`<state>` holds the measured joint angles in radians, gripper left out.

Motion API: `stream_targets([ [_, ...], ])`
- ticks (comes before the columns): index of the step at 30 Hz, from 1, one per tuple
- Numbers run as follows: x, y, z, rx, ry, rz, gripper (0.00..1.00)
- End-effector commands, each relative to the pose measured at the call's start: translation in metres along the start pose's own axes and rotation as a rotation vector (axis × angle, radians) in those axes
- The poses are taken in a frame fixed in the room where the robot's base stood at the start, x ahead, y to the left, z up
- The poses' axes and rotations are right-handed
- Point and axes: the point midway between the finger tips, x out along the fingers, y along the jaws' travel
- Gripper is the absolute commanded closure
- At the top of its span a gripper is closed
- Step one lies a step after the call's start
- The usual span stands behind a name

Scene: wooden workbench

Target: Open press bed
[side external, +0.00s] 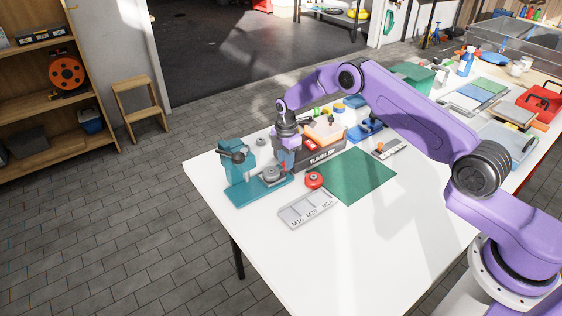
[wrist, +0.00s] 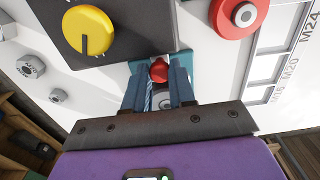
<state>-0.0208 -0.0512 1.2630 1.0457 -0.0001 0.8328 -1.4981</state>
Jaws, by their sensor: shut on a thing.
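The teal press (side external: 235,160) stands at the left corner of the white table, with a flat teal base and a round grey piece (side external: 272,174) on its bed. My gripper (side external: 284,160) points down at the right end of the press, beside the tumbler box. In the wrist view my gripper (wrist: 159,76) has its two blue-grey fingers closed around a red ball knob (wrist: 159,70), with teal base and a grey round part partly visible behind them. The fingers hide much of the bed, so how far it is open cannot be told.
The dark tumbler box (side external: 322,157) stands close on the right; its yellow dial (wrist: 88,30) shows in the wrist view. A red ring-shaped part (side external: 314,180) and a grey tray marked M16, M20, M24 (side external: 308,209) lie in front. The table's front is clear.

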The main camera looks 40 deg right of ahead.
Motion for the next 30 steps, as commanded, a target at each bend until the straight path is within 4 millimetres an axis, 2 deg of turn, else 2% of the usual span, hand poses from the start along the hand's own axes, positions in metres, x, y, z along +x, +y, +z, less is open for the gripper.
stream_targets([
  [2, -0.001, 0.000, -0.001, 0.000, 0.000, 0.001, 1.00],
  [3, -0.001, 0.000, -0.001, 0.000, 0.000, 0.001, 0.72],
  [5, -0.001, 0.000, -0.001, -0.001, 0.000, 0.001, 0.53],
  [6, -0.001, 0.000, -0.001, -0.001, 0.000, 0.001, 0.49],
  [14, -0.001, 0.000, -0.001, -0.001, 0.000, 0.000, 0.49],
  [18, -0.009, 0.001, -0.001, -0.001, 0.000, 0.002, 0.49],
  [23, -0.034, 0.001, -0.001, -0.001, 0.000, 0.004, 0.49],
  [30, -0.085, 0.001, -0.001, -0.001, 0.000, 0.004, 0.49],
])
